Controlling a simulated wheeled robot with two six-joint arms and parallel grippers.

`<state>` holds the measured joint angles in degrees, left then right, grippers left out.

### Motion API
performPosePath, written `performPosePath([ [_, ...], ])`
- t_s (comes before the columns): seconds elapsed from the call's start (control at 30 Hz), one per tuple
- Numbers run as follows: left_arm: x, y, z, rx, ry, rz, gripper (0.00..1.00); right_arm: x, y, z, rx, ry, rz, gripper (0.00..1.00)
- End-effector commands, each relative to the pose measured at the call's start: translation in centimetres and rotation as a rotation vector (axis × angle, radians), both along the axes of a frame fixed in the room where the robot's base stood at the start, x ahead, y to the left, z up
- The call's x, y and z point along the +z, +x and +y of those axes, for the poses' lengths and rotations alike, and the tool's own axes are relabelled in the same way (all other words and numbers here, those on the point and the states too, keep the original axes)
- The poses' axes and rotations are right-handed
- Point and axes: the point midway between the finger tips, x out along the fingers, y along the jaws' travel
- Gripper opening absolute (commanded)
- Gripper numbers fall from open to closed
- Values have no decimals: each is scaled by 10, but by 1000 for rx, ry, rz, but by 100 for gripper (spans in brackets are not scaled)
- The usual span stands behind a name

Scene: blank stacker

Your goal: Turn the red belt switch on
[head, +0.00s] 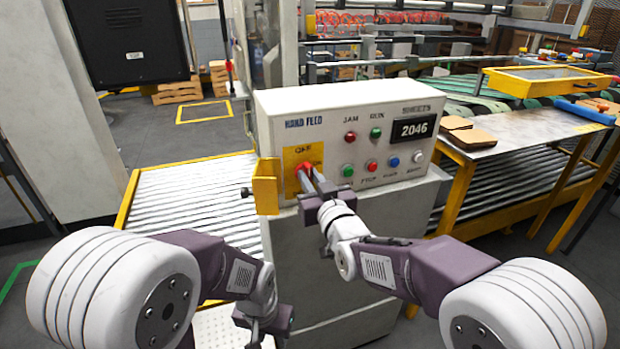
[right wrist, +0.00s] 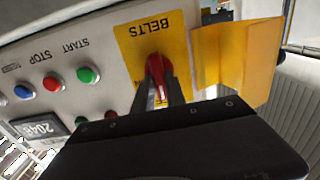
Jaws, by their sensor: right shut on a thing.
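The red belt switch (head: 305,167) is a red knob on a yellow plate (head: 291,157) at the left of the grey control box. In the right wrist view the red knob (right wrist: 157,68) sits between the two fingertips (right wrist: 162,92), with "BELTS" upside down on the plate. A pale pointer line shows on the knob. My left gripper (head: 264,322) hangs low in front of the box, apart from it; its fingers are not clear.
A yellow flap (head: 265,187) stands out just left of the switch plate, close to my right fingers. Push buttons, including a green one (head: 348,170), sit to the right. A roller conveyor (head: 190,205) lies left of the box, and a table with brown sheets (head: 470,138) right.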

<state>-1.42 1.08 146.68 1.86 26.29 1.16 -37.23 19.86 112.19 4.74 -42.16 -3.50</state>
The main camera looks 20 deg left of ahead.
Motion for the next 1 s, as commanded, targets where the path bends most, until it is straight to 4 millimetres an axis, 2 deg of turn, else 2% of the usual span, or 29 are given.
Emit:
performPosePath([
  [0.37,-14,0,0,0,0,0,36,-3,0,-1,0,97,63,0],
  [1.0,-68,0,0,0,0,0,36,-6,2,-4,0,582,392,0],
])
